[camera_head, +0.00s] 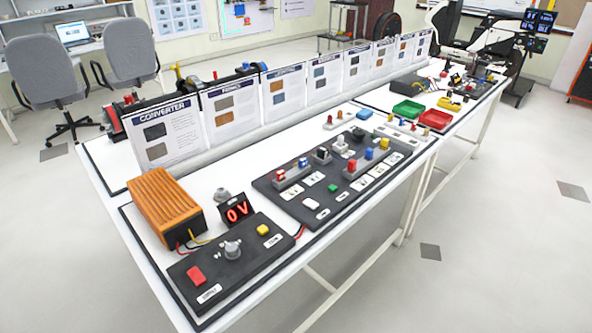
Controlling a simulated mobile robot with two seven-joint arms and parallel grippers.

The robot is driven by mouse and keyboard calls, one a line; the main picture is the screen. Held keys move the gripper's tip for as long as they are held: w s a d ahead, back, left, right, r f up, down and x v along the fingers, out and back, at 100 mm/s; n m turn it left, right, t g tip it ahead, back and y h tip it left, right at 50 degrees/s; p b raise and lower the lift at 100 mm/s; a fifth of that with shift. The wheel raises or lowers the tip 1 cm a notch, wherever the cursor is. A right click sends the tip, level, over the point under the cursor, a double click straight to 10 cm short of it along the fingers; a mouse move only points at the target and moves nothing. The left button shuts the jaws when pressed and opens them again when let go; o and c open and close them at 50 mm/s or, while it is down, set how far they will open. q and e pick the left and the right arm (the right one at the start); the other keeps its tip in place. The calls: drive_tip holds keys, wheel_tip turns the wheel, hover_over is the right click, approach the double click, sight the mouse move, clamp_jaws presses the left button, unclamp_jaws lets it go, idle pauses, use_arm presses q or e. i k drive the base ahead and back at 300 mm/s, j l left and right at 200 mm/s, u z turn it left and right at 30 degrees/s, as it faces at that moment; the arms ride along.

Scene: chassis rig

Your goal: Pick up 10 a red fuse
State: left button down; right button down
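A black panel (330,181) on the long white table carries small coloured parts in grey holders. A small red part (352,165) stands in a holder on its right half, near a blue part (369,154). A red and white part (280,175) stands in the left holder, near a blue one (303,162). Behind the panel, a small rack (340,121) holds tiny pieces with reddish tops. The parts are too small to tell which is the 10 A red fuse. Neither gripper is in view.
Upright cards (233,107) line the table's back. Green (407,111) and red (436,120) trays sit farther right. The floor in front is clear.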

sight(280, 175)
drive_tip(key=i+l+u, duration=0.1)
drive_tip(key=l, duration=0.2)
drive_tip(key=i+l+u, duration=0.25)
drive_tip(key=l, duration=0.35)
drive_tip(key=i+l+u, duration=0.1)
drive_tip(key=l, duration=0.25)
drive_tip(key=i, duration=0.1)
